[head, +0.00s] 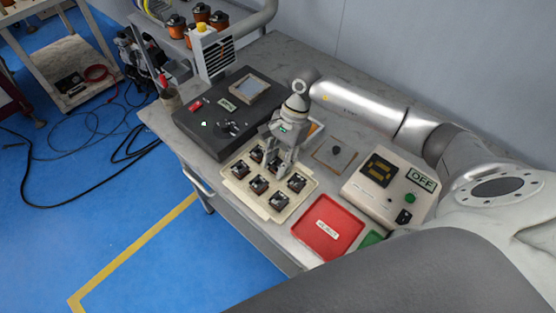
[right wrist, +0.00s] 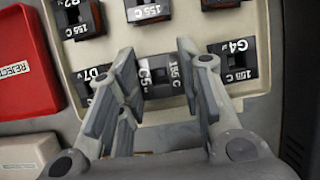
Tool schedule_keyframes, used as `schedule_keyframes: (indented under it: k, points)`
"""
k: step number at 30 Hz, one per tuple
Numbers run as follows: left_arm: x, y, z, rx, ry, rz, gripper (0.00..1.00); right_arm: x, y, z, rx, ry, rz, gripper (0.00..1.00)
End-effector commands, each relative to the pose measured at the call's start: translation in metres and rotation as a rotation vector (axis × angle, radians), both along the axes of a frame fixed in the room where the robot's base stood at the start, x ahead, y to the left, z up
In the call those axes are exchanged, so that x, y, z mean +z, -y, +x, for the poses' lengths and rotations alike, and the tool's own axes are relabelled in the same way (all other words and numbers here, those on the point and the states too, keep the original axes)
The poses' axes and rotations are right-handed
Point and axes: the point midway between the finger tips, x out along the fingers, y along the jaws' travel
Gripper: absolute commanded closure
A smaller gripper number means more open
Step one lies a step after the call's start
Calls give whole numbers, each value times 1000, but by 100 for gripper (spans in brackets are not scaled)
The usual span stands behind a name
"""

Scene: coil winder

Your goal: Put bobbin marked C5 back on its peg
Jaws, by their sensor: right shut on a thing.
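The bobbin marked C5 (right wrist: 157,77) is a dark block with a pale label, also reading 155 C. My right gripper (right wrist: 156,72) is shut on it, one finger on each side. It is at the cream tray (right wrist: 112,58), in line between bobbins marked D7 (right wrist: 98,76) and G4 (right wrist: 236,60). I cannot tell whether it is seated on a peg or slightly raised. My left gripper is not in view.
Several other dark bobbins stand close around in the tray. A red reject tray (head: 327,228) lies in front to the right. A control box (head: 388,190) showing OFF is further right. A black machine (head: 226,112) is behind left. The wall closes off the back.

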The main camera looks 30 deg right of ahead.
Motion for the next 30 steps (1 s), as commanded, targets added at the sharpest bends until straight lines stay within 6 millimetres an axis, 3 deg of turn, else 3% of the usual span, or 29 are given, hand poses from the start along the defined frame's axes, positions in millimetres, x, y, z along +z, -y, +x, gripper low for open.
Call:
schedule_keyframes:
  k: [7,8,14,24,30]
  points:
    - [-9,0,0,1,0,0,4,-8,0,0,0,0,0,90]
    - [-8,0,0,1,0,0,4,-7,0,0,0,1,0,65]
    - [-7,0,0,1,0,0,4,-6,0,0,0,0,0,42]
    - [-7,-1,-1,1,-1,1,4,-4,1,0,0,0,0,42]
    - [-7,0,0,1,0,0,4,21,11,5,-1,5,-1,42]
